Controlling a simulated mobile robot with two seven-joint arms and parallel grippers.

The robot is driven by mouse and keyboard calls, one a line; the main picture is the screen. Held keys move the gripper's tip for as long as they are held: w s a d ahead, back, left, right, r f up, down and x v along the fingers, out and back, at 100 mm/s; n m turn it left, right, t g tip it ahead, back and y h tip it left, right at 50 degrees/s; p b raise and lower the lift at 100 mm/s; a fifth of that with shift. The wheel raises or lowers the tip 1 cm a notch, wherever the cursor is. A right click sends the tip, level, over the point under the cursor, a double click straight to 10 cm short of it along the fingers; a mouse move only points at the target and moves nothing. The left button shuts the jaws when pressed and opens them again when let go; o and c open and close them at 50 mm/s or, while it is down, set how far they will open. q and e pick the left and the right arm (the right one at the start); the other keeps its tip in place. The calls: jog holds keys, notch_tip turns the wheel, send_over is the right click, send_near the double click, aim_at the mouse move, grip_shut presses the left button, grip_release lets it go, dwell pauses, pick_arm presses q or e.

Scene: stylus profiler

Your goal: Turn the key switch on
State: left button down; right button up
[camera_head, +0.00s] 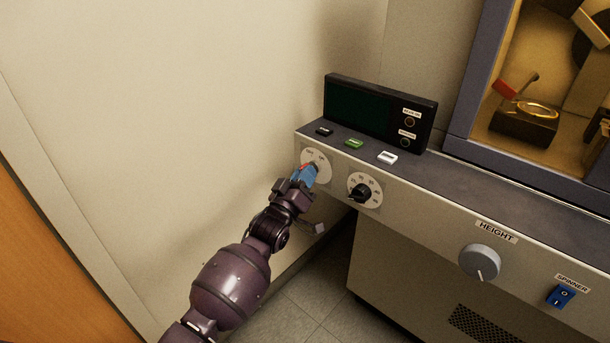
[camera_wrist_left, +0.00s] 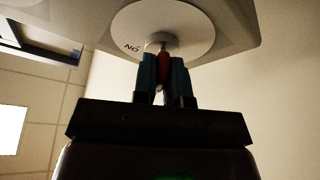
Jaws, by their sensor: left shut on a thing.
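The key switch (camera_head: 316,162) sits on a round white dial plate at the left end of the machine's front panel. In the left wrist view its plate (camera_wrist_left: 190,25) shows the word "ON", seen upside down. My left gripper (camera_head: 304,176) is at the switch, and its blue fingers are shut on the red key (camera_wrist_left: 162,70). The key's metal part reaches into the lock at the plate's middle. Most of the key is hidden between the fingers, so its exact angle is hard to tell. My right gripper is not in view.
Right of the switch are a black rotary knob (camera_head: 360,193), a grey height knob (camera_head: 480,262) and a blue spinner switch (camera_head: 560,295). A dark display (camera_head: 370,108) and small buttons stand above. A wall (camera_head: 200,100) is close on the left.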

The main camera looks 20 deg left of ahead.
pick_arm(q)
jog(key=shift+m, duration=0.3)
jog(key=m+h, duration=0.3)
jog(key=m, duration=0.2)
jog(key=shift+a, duration=0.1)
jog(key=m+h, duration=0.1)
jog(key=m, duration=0.2)
jog(key=shift+g+h, duration=0.3)
jog(key=m+h, duration=0.1)
jog(key=m, duration=0.2)
jog(key=shift+m+g+h, duration=0.3)
jog(key=shift+m+h, duration=0.1)
jog(key=m+g+h, duration=0.1)
jog(key=m, duration=0.2)
jog(key=shift+a+m+h, duration=0.1)
jog(key=shift+m+h, duration=0.2)
jog(key=shift+m+g, duration=0.3)
jog(key=shift+m, duration=0.2)
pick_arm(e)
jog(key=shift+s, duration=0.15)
pick_arm(q)
jog(key=shift+h, duration=0.3)
jog(key=shift+m, duration=0.3)
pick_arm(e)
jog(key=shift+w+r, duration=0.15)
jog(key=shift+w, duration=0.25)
pick_arm(q)
jog(key=c, duration=1.2)
grip_release()
